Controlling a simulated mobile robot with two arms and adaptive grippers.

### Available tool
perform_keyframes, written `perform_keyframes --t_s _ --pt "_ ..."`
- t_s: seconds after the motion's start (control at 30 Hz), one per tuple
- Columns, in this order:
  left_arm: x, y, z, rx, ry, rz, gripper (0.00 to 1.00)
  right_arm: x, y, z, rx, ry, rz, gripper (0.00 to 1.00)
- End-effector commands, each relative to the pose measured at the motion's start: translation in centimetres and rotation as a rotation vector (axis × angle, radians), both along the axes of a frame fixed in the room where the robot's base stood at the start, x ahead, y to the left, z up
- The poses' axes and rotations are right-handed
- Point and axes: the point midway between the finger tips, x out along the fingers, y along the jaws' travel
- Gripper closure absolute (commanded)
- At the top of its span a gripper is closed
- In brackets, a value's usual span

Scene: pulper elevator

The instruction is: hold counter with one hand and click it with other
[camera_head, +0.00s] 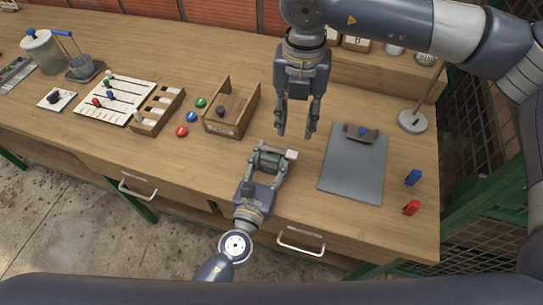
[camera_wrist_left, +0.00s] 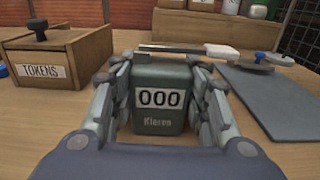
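The counter (camera_wrist_left: 160,96) is a small dark green box with a display reading 000 and a lever with a white end (camera_wrist_left: 218,50) along its top. In the left wrist view it sits between the fingers of my left gripper (camera_wrist_left: 165,105), which appear closed against its sides. In the head view the counter (camera_head: 270,158) is near the table's front, with its white lever end pointing right. My right gripper (camera_head: 297,132) hangs above the table, behind and right of the counter. Its fingers point down, spread apart, with nothing between them.
A wooden TOKENS box (camera_head: 222,128) stands left of the counter, with coloured tokens (camera_head: 191,117) beside it. A grey clipboard (camera_head: 352,170) lies to the right, with blue (camera_head: 412,177) and red (camera_head: 411,207) pieces beyond. A lamp base (camera_head: 412,122) stands at back right.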

Motion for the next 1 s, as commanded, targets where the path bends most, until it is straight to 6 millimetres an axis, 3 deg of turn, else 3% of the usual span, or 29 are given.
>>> perform_keyframes --t_s 0.07,0.2,0.23,1.0 --pt "-0.01 0.0 -0.02 0.0 0.0 0.0 0.83 0.0 0.01 0.0 0.0 0.0 0.0 0.67" --pt "-0.02 0.01 -0.02 0.0 0.0 0.0 0.83 0.0 0.01 0.0 0.0 0.0 0.0 0.98" --pt "-0.02 0.01 -0.02 0.0 0.0 0.0 0.83 0.0 0.01 0.0 0.0 0.0 0.0 1.0" --pt "-0.03 0.01 -0.05 0.0 0.001 0.0 0.83 0.0 0.0 0.0 0.0 0.0 0.0 1.0"
